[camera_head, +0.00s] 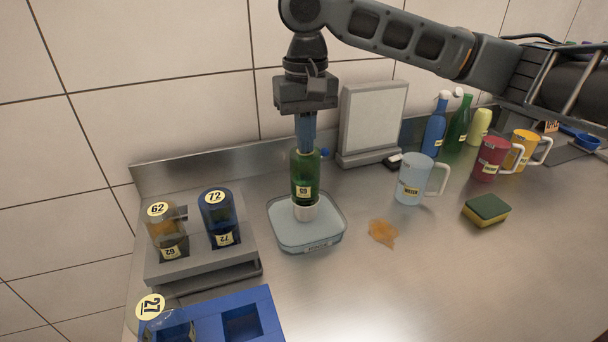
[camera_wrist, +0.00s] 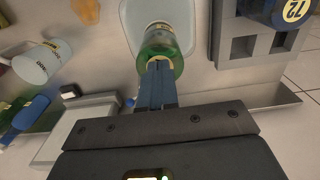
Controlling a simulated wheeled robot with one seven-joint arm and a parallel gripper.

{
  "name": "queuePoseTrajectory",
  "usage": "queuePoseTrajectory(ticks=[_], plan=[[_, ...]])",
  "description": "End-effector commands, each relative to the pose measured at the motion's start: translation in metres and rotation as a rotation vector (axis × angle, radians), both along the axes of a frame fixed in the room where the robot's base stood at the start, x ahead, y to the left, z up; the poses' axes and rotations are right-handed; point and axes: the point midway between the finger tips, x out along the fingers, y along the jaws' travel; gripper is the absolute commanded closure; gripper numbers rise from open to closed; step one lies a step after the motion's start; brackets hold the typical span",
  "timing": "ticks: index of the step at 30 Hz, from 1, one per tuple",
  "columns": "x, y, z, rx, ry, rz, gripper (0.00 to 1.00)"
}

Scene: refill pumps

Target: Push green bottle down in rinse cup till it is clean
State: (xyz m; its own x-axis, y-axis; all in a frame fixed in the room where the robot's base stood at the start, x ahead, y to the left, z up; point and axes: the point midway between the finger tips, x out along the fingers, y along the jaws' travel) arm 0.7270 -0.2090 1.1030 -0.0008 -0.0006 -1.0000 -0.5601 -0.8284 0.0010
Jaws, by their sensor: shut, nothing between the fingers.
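The green bottle (camera_head: 305,172) stands upright on end, with a white part at its lower end, in the pale translucent rinse cup (camera_head: 334,232). Its label shows upside down. In the wrist view the bottle (camera_wrist: 160,40) lies directly ahead of my fingers, with the cup (camera_wrist: 128,28) around it. My gripper (camera_head: 306,150) points straight down over the bottle, with its blue fingers shut and empty. The fingertips (camera_wrist: 158,64) are at the bottle's upper end; whether they touch is hard to tell. The liquid around the bottle's lower end is not clear to see.
A grey rack (camera_head: 190,268) with bottles 62 (camera_head: 165,225) and 72 (camera_head: 218,215) stands left; a blue tray (camera_head: 262,294) is in front. An orange spill (camera_head: 383,232), a light-blue mug (camera_head: 411,182) and a sponge (camera_head: 487,209) lie right. A grey panel (camera_head: 373,118) stands behind.

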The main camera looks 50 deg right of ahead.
Motion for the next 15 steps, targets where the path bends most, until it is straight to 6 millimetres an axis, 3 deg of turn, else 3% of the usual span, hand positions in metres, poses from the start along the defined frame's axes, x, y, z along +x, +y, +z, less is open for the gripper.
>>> queuePoseTrajectory(ticks=[15], plan=[[0.0,0.0,0.031,0.001,0.0,0.0,1.0]])
